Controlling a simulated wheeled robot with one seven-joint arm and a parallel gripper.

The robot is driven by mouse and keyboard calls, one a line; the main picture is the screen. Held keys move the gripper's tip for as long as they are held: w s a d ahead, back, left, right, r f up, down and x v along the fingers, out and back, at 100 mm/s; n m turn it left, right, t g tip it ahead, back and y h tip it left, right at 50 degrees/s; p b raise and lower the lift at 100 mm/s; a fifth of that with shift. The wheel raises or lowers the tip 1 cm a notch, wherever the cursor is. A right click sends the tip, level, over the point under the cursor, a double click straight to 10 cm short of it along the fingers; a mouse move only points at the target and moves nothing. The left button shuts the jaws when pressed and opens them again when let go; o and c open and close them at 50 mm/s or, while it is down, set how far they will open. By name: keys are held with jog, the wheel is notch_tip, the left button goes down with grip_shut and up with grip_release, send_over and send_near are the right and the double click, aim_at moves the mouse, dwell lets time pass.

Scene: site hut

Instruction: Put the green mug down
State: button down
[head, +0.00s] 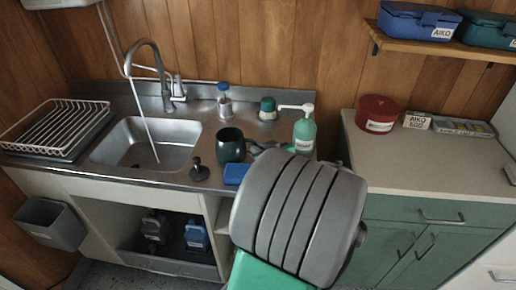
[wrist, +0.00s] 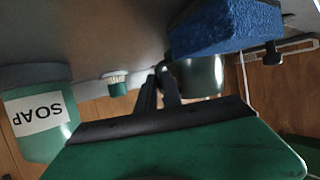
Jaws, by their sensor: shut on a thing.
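The dark green mug (head: 230,145) is upright over the steel counter (head: 180,181), just right of the sink. My gripper (head: 256,149) comes from the right and is shut on the mug's right side, where the handle would be; the exact grip is small and partly hidden. In the wrist view, which is upside down, the mug (wrist: 203,76) shows beyond my dark fingers (wrist: 162,88). I cannot tell whether its base touches the counter. My forearm hides part of the counter's front right.
A blue sponge (head: 236,174) and a black stopper (head: 199,170) lie in front of the mug. A soap bottle (head: 304,135), a green brush (head: 267,109) and a blue-capped bottle (head: 224,100) stand behind and right. The sink (head: 150,145) is left; a red tin (head: 376,114) is far right.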

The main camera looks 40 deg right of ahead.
jog(key=shift+f, duration=0.2)
jog(key=c, duration=1.5)
grip_release()
jog(key=shift+r, duration=0.2)
jog(key=v, duration=1.2)
jog(key=shift+b, duration=0.4)
